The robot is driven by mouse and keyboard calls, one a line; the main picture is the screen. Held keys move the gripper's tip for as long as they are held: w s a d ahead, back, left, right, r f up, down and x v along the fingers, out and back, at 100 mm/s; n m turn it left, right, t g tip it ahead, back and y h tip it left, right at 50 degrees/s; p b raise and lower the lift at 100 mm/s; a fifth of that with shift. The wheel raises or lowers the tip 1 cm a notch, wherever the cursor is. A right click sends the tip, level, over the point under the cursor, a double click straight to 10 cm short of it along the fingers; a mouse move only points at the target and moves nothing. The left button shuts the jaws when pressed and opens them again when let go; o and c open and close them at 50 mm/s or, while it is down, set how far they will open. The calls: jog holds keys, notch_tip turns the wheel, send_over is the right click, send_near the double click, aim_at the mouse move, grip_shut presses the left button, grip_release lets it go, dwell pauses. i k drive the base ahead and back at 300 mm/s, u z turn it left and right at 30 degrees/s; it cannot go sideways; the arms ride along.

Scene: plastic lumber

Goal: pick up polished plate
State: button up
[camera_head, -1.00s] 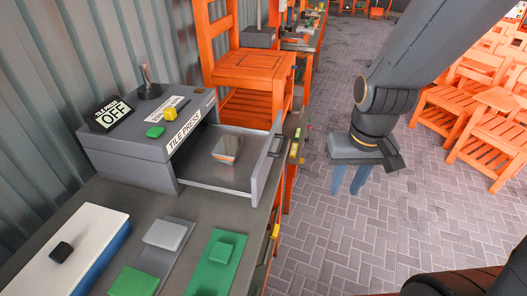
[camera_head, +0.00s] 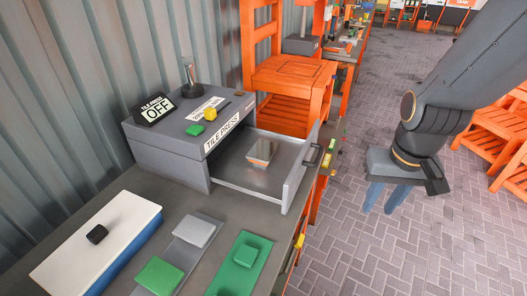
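The polished plate (camera_head: 262,151) is a small, shiny, mirror-like square. It lies on the floor of the open drawer (camera_head: 236,178) of the grey tile press (camera_head: 170,148). My gripper (camera_head: 386,208) hangs to the right of the drawer, over the brick floor, with its blue fingers pointing down. The fingers are apart with nothing seen between them. The gripper is well clear of the plate and does not touch the drawer.
The drawer's raised front with its handle (camera_head: 313,156) stands between my gripper and the plate. A white-topped block (camera_head: 75,250), a green tile (camera_head: 159,275) and a grey tile (camera_head: 194,232) lie on the bench.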

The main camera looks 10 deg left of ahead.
aim_at(262, 150)
jog(key=u, duration=0.05)
jog(key=k, duration=0.5)
jog(key=z, duration=1.3)
jog(key=i, duration=1.4)
jog(key=u, duration=2.65)
jog(key=i, duration=0.5)
jog(key=z, duration=0.05)
